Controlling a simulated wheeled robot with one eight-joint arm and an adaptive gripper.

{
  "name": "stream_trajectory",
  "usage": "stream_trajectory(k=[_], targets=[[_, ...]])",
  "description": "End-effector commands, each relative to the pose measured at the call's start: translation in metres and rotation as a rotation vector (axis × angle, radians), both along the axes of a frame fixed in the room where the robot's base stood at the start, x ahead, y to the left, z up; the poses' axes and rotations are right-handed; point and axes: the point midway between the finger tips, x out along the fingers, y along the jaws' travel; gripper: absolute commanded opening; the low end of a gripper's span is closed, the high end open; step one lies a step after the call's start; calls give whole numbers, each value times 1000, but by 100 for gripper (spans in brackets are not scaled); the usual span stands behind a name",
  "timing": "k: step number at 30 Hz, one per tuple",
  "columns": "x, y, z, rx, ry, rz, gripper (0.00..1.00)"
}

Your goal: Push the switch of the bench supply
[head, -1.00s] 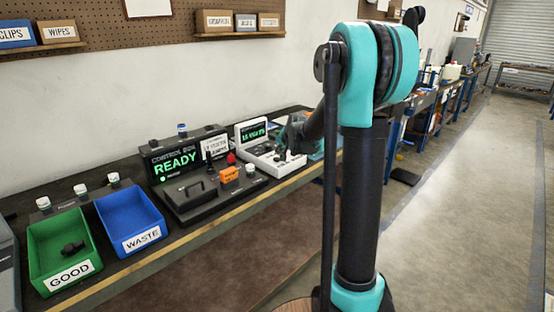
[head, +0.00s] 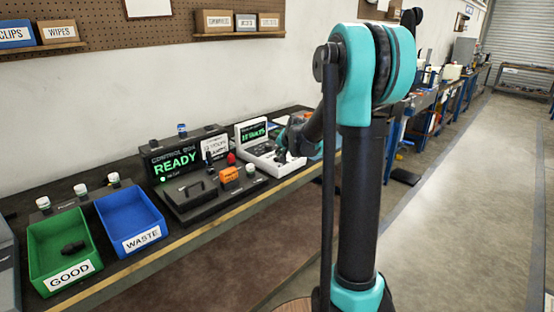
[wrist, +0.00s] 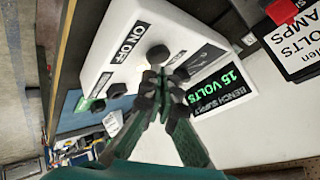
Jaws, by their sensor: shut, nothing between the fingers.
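The bench supply is a white box with a lit green display reading 15 VOLTS; it stands on the bench in the head view (head: 252,135) and fills the middle of the wrist view (wrist: 190,22). In the head view my gripper (head: 283,152) is small and partly hides the panel.
Left of the supply are a control box (head: 182,160) reading READY and a dark fixture (head: 205,203) with an orange part. A blue WASTE bin (head: 135,215) and green GOOD bin (head: 45,240) stand further left. A black-and-white sign (wrist: 290,35) is near the supply.

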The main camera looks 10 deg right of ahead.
Motion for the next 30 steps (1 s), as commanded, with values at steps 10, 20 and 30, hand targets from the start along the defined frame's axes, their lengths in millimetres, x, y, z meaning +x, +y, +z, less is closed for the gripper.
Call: stream_trajectory(k=[10, 20, 30], targets=[[0, 0, 0, 0, 0, 0, 0], [0, 0, -4, 0, 0, 0, 0], [0, 0, -9, 0, 0, 0, 0]])
